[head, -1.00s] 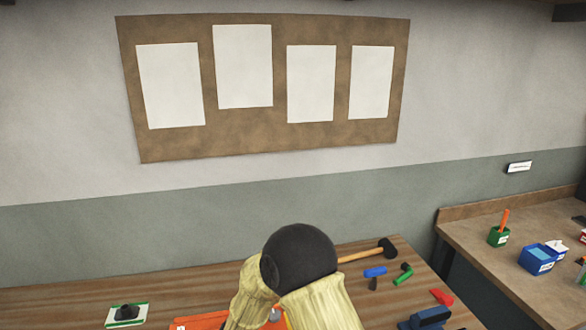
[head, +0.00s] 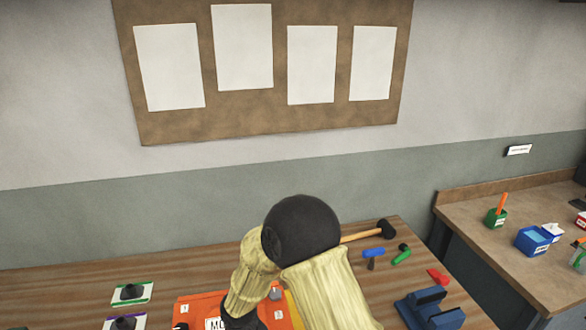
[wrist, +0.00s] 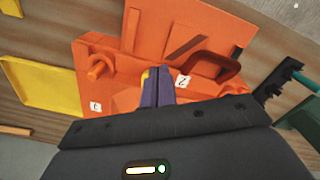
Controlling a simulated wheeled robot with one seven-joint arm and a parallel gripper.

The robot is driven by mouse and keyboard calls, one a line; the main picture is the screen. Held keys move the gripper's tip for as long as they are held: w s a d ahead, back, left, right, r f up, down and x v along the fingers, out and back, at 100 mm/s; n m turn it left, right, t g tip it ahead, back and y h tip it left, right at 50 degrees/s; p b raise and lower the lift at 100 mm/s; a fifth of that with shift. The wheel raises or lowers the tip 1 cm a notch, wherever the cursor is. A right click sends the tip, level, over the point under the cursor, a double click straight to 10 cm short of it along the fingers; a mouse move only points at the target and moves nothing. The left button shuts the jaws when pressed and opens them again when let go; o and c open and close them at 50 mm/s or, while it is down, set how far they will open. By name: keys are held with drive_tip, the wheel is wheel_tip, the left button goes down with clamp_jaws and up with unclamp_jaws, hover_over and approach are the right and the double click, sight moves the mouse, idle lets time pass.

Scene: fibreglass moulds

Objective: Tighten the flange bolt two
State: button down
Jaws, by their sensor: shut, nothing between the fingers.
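The orange mould (head: 195,302) lies on the wooden bench in the head view, partly hidden by my arm. A grey knob-like part (head: 276,293) shows on it beside my arm. In the wrist view the orange mould (wrist: 120,60) fills the middle, with small white number labels and an orange raised fitting (wrist: 100,68) near its left corner. I cannot tell which fitting is flange bolt two. My gripper (wrist: 157,75) is shut and empty, its fingertips over the mould between the two labels. Contact is hidden. In the head view its fingers are hidden.
A mallet (head: 365,235), blue and green tools (head: 401,257) and a red item (head: 437,276) lie at right, with a blue stand (head: 430,308) nearer. Dark parts on white cards (head: 132,292) sit at left. A yellow tray (wrist: 42,85) shows in the wrist view.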

wheel_tip(320, 180, up, 3)
drive_tip(key=shift+r+p, duration=0.1)
drive_tip(key=shift+p, duration=0.75)
drive_tip(key=s+d+r+m+t, duration=0.1)
drive_tip(key=s+d+r+m, duration=0.1)
drive_tip(key=d, duration=0.6)
drive_tip(key=s+d+r+m+b, duration=0.1)
drive_tip(key=s+d+r+m, duration=0.1)
drive_tip(key=d+r+m, duration=0.2)
drive_tip(key=s+d+r+m+t+b, duration=0.1)
drive_tip(key=s+d+r+m, duration=0.1)
drive_tip(key=d+r, duration=0.6)
drive_tip(key=d, duration=0.6)
drive_tip(key=shift+d+m+t, duration=0.15)
drive_tip(key=shift+m+t, duration=0.15)
drive_tip(key=shift+m, duration=0.1)
